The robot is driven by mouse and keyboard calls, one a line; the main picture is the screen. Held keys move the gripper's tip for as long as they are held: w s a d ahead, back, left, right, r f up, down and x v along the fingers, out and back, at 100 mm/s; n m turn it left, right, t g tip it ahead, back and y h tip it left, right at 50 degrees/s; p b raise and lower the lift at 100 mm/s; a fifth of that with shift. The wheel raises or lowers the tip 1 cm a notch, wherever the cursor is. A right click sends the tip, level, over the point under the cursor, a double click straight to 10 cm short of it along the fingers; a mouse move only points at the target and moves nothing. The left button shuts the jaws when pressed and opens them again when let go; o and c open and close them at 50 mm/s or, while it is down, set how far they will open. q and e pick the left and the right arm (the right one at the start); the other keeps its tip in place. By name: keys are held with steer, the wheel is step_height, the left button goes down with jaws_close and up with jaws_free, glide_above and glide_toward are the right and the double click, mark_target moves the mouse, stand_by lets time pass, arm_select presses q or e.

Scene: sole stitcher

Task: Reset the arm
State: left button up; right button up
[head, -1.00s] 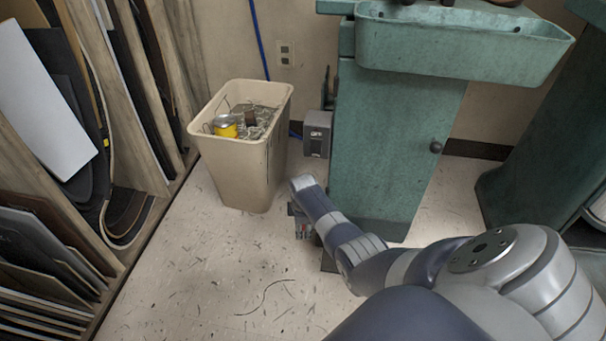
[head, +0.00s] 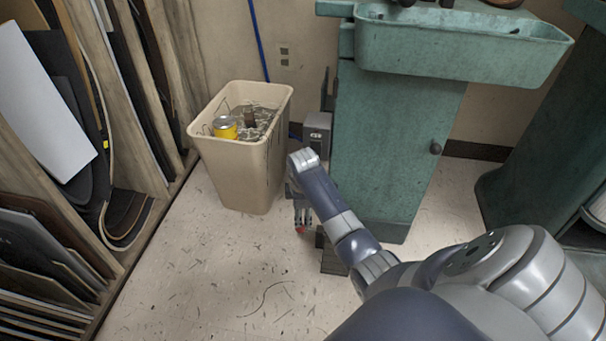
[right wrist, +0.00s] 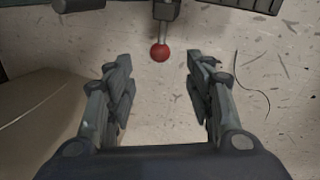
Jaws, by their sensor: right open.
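My right gripper (head: 301,214) hangs low over the floor, between the beige bin and the green machine stand, partly hidden by its own wrist in the head view. In the right wrist view the gripper (right wrist: 158,62) is open, its two fingers spread wide with nothing held. A lever arm with a red ball knob (right wrist: 159,53) shows just beyond the fingertips, roughly centred between them. The red knob (head: 300,229) shows as a small spot by the gripper in the head view. My left gripper is not in view.
The beige bin (head: 232,172) with scrap and a yellow can stands just left of my right wrist. The green stand (head: 392,150) is close on the right. A dark pedal (head: 331,257) lies on the floor. A rack of sheets (head: 75,160) fills the left; the front floor is clear.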

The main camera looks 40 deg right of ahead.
steer(key=shift+s+a+r, duration=0.1)
steer(key=shift+s+r, duration=0.05)
steer(key=shift+r, duration=0.45)
